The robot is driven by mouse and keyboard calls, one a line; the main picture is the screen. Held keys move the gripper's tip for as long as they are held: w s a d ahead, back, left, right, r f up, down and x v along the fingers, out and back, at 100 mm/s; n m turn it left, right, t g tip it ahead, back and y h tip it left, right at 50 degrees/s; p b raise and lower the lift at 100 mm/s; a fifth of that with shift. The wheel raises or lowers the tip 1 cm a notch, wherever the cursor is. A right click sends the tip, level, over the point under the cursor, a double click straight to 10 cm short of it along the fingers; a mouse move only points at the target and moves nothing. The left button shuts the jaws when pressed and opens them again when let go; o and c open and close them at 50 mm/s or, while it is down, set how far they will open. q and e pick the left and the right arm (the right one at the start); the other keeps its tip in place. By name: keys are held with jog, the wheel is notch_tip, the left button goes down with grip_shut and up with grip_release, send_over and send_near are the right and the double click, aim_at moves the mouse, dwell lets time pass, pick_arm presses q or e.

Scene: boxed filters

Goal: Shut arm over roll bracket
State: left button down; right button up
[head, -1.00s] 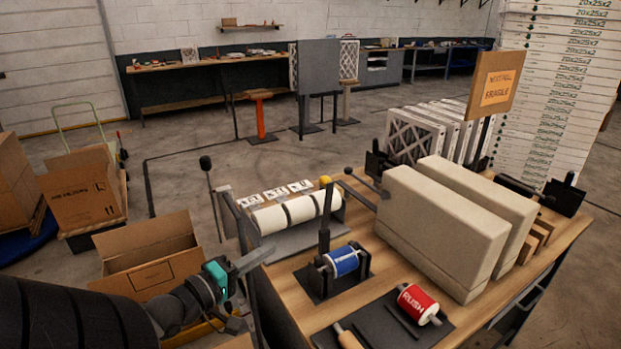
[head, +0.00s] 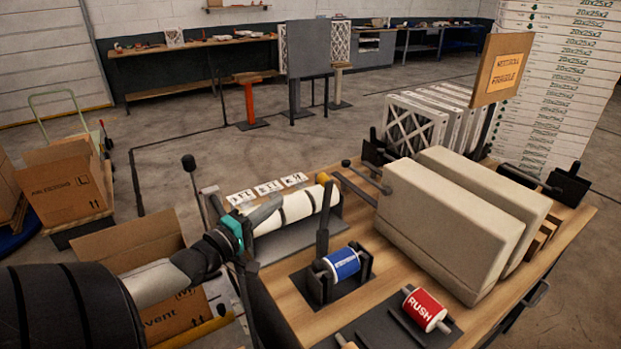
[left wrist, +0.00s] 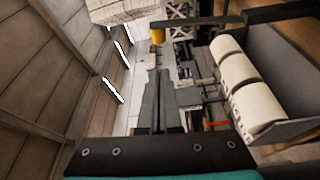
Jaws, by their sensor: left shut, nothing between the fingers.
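The roll bracket (head: 330,280) stands on the wooden bench and carries a roll with a blue label (head: 342,263). Its dark arm (head: 322,228), tipped with a yellow knob (head: 322,178), stands upright beside the roll, not folded over it. My left gripper (head: 268,210) is shut and empty, left of the arm and apart from it, in front of the white rolls. In the left wrist view, its closed fingers (left wrist: 162,100) point ahead, with white rolls (left wrist: 248,92) to their right. My right gripper is not in view.
The white rolls (head: 298,206) sit in a grey holder behind the bracket. A red RUSH roll (head: 425,309) lies on a dark mat at the front. Large beige blocks (head: 445,225) crowd the right. An open cardboard box (head: 140,242) stands left of the bench.

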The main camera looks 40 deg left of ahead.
pick_arm(q)
jog(key=w+b, duration=0.1)
jog(key=w, duration=1.2)
jog(key=shift+a+r, duration=0.3)
jog(key=shift+a, duration=0.1)
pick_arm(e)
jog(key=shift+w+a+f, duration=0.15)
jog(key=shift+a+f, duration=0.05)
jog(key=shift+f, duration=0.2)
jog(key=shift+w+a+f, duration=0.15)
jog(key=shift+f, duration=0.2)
pick_arm(q)
jog(key=shift+d, duration=0.1)
